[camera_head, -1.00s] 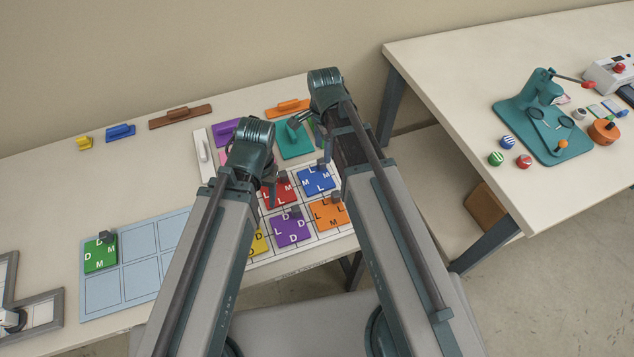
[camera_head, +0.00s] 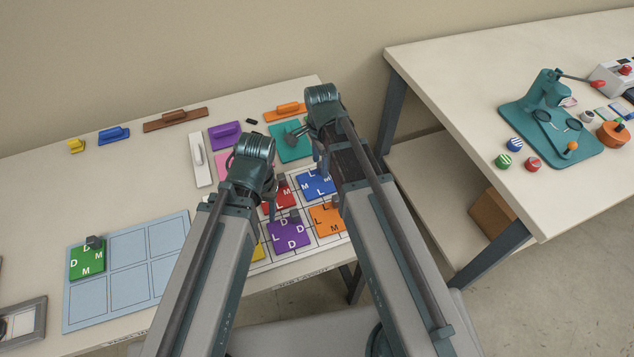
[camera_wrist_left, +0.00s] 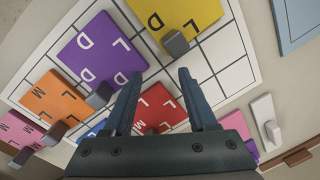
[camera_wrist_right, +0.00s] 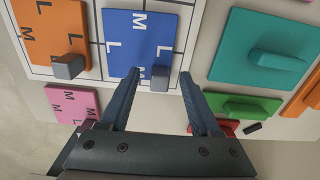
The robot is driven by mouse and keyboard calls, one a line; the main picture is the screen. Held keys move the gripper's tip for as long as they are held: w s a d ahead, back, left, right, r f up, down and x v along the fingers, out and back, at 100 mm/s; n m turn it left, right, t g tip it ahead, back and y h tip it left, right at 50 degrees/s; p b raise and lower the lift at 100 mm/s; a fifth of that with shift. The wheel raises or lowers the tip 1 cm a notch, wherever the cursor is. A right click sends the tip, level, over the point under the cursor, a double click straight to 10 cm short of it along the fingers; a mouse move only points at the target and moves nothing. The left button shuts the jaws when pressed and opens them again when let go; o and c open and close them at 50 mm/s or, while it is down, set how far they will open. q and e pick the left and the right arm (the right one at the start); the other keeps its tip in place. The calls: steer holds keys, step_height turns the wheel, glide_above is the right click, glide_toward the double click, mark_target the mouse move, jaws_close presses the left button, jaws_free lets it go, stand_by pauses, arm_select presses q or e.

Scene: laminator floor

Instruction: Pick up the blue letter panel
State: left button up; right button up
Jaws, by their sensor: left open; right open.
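The blue letter panel (camera_head: 319,184), with white L and M letters, lies on the white grid board (camera_head: 322,243). In the right wrist view the blue panel (camera_wrist_right: 138,40) is ahead of my right gripper (camera_wrist_right: 160,88), its grey knob (camera_wrist_right: 160,77) appearing between the open fingers. My right gripper (camera_head: 308,137) is empty. My left gripper (camera_head: 262,184) is open and empty above the board near the red panel (camera_head: 279,196). In the left wrist view only a strip of the blue panel (camera_wrist_left: 93,130) shows behind a finger; the red panel (camera_wrist_left: 157,110) shows between the fingers.
Orange (camera_head: 328,219), purple (camera_head: 289,233) and yellow (camera_wrist_left: 172,15) panels share the board. A teal handled block (camera_head: 291,148) lies behind it. A green panel (camera_head: 87,262) sits on the light-blue board (camera_head: 118,285) at left. A second table (camera_head: 440,75) stands at right.

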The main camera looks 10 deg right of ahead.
jaws_close()
stand_by(1.3)
